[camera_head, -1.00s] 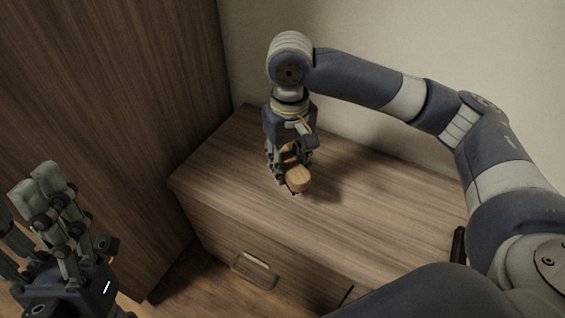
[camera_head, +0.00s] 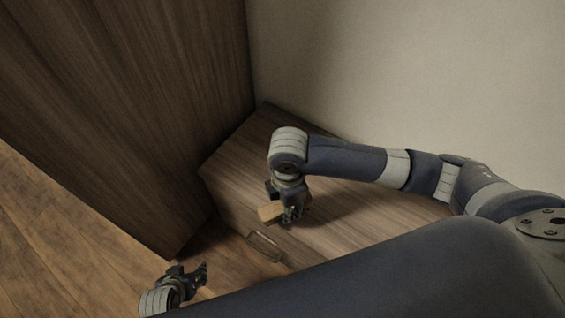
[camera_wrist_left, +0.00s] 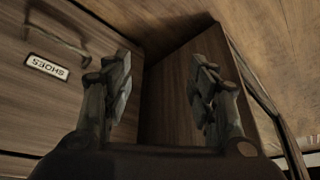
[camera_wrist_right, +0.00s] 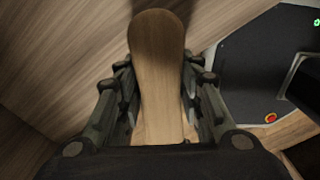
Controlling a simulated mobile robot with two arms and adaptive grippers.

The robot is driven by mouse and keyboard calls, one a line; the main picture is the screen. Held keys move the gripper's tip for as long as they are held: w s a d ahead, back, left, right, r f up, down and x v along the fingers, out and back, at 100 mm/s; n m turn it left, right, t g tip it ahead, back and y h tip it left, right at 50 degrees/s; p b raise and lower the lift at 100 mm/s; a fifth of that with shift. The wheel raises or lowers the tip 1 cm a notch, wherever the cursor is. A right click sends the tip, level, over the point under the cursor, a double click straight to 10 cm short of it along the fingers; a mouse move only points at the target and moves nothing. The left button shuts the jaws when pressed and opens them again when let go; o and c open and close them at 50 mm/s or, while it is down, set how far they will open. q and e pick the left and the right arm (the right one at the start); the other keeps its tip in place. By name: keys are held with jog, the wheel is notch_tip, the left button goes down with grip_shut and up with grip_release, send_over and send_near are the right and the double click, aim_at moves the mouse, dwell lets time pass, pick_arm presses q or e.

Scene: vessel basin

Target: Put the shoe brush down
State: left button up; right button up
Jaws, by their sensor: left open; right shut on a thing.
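The shoe brush is a tan wooden block (camera_head: 270,211) at my right gripper (camera_head: 291,213), over the front part of the wooden cabinet top (camera_head: 240,155). In the right wrist view, the brush (camera_wrist_right: 157,60) stands lengthwise between both fingers, and my right gripper (camera_wrist_right: 160,95) is shut on it. Its bristles are hidden. I cannot tell whether it touches the top. My left gripper (camera_head: 198,275) is low at the front left, beside the cabinet and away from the brush. In the left wrist view, my left gripper (camera_wrist_left: 163,85) is open and empty.
A tall wooden wardrobe (camera_head: 130,100) stands to the left. A drawer handle (camera_head: 265,246) juts from the cabinet front, and a "SHOES" label (camera_wrist_left: 46,66) shows in the left wrist view. A pale wall (camera_head: 420,80) is behind. Much of the cabinet top is clear.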

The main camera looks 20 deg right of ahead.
pick_arm(q)
jog(key=s+a+f+g, duration=0.2)
jog(key=s+g, duration=0.1)
jog(key=s, duration=0.3)
pick_arm(e)
jog(key=shift+s+a+r+n+p, duration=0.15)
jog(key=shift+s+a+n+p, duration=0.3)
jog(key=shift+n, duration=0.45)
jog(key=w+d+b, duration=0.1)
jog(key=w, duration=0.3)
jog(key=w+d+f+b, duration=0.1)
jog(key=w, duration=0.3)
jog(key=w+d+b, duration=0.1)
jog(key=w, duration=0.4)
jog(key=shift+w+d+f, duration=0.1)
jog(key=shift+d+f, duration=0.15)
jog(key=shift+d, duration=0.1)
jog(key=shift+w+d+b, duration=0.25)
jog(key=shift+w+b, duration=0.1)
jog(key=shift+w, duration=0.5)
pick_arm(q)
notch_tip(320, 180, up, 17)
jog(key=t+b, duration=0.1)
jog(key=shift+y, duration=0.3)
pick_arm(e)
jog(key=shift+f, duration=1.8)
jog(key=shift+f, duration=0.1)
jog(key=o, duration=0.9)
jog(key=shift+o, duration=0.2)
